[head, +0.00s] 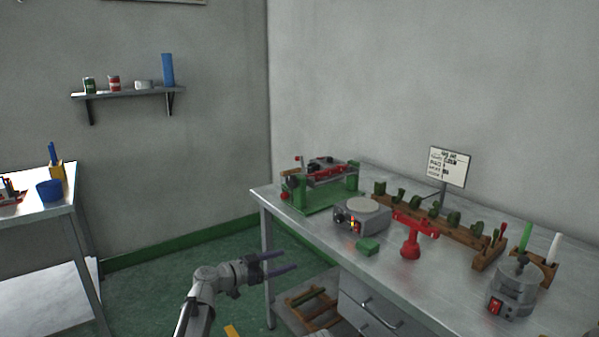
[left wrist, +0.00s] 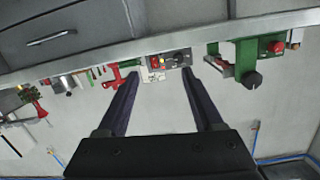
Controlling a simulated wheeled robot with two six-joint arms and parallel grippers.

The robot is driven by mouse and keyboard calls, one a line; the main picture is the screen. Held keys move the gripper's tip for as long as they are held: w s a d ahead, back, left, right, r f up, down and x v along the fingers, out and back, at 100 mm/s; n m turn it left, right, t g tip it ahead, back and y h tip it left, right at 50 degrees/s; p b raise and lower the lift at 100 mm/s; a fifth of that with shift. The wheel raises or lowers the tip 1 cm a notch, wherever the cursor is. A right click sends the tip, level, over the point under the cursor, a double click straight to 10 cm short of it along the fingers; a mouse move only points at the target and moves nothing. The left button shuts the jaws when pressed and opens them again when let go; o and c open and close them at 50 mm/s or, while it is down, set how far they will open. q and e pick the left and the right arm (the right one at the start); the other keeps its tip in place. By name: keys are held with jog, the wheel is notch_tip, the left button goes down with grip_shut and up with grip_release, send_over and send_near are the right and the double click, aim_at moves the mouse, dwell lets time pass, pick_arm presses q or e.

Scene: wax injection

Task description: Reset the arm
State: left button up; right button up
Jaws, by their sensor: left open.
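My left arm comes up from the bottom of the head view, and its gripper (head: 290,260) points right, toward the metal workbench (head: 345,235). The gripper is open and empty, its two dark fingers spread apart. It hangs over the floor in front of the bench's left end and appears clear of it. In the left wrist view, the gripper (left wrist: 160,73) also shows open with nothing between its fingers. That view is upside down, with the bench edge across its upper part. My right gripper does not show in either view.
The bench carries a green press (head: 315,198), a grey heater-like box (head: 362,214), a green block (head: 368,246), a red stand (head: 411,238), a wooden rack (head: 428,221) and a grey pot (head: 514,288). A side table (head: 50,208) stands left. Open green floor (head: 165,284) lies between.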

pick_arm(q)
jog(key=s+f+n+g+y, duration=0.4)
jog(key=s+f+g+y, duration=0.1)
jog(key=s+f, duration=0.7)
jog(key=s+a+f+n+g+y, duration=0.2)
jog(key=s+a+f+n+y, duration=0.15)
jog(key=s+a, duration=0.3)
jog(key=s+a+f+n+g+y, duration=0.2)
jog(key=s+a+f+n+y, duration=0.1)
jog(key=s+a+n+y, duration=0.3)
jog(key=s+d+r+m+p, duration=0.2)
jog(key=d+r+p, duration=0.4)
jog(key=r+p, duration=0.4)
jog(key=s+d+r+m+p, duration=0.3)
jog(key=s+d+r+p, duration=0.2)
jog(key=r+p, duration=0.5)
jog(key=shift+d+r+g+p, duration=0.3)
jog(key=shift+d+g+p, duration=0.1)
jog(key=shift+p, duration=0.1)
